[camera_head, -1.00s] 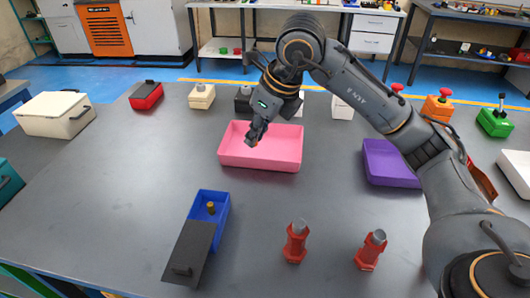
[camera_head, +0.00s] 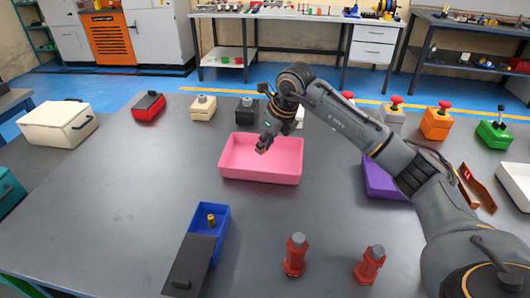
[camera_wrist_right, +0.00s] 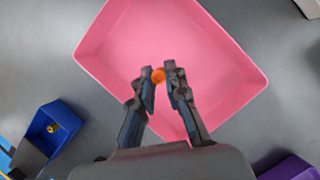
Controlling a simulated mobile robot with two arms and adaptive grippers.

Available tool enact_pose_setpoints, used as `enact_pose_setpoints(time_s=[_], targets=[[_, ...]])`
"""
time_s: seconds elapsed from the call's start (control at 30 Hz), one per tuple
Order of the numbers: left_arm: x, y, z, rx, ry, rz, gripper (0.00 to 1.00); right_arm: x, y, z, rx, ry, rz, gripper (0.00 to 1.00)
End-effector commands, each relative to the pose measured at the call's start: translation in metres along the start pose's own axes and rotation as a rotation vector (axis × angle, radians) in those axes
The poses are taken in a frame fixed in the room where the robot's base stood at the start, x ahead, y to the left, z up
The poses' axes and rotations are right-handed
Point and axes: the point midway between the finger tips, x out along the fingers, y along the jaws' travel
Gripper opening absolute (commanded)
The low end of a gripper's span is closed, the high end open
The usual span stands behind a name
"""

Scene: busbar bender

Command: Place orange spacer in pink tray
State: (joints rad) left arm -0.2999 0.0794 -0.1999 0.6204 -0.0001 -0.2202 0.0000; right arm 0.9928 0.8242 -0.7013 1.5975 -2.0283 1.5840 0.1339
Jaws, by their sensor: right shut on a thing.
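The pink tray (camera_head: 262,173) stands on the middle of the dark table, open at the top and looking empty inside. My right gripper (camera_head: 262,148) hangs over the tray in the head view. In the right wrist view, its fingers (camera_wrist_right: 161,82) are shut on the small orange spacer (camera_wrist_right: 158,76), which shows at the fingertips above the tray floor (camera_wrist_right: 150,40). The spacer is too small and covered to make out in the head view. My left gripper is out of view.
A blue box (camera_head: 222,219) with a dark sliding lid and a small brass part (camera_head: 211,220) is at front left. Two red posts (camera_head: 295,256) stand at the front. A purple tray (camera_head: 380,180) sits right, partly behind my arm. Several button boxes line the back.

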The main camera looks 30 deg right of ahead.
Motion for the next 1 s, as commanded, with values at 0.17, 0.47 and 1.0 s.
enact_pose_setpoints(time_s=[0.17, 0.47, 1.0], targets=[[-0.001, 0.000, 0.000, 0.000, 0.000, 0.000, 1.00, 0.012, -0.007, 0.001, 0.001, 0.001, -0.001, 0.03], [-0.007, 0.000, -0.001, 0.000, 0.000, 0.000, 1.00, 0.040, -0.007, -0.011, -0.001, -0.001, 0.000, 0.03], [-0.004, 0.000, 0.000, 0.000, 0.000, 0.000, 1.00, 0.043, -0.007, -0.012, -0.001, -0.001, -0.001, 0.36]])
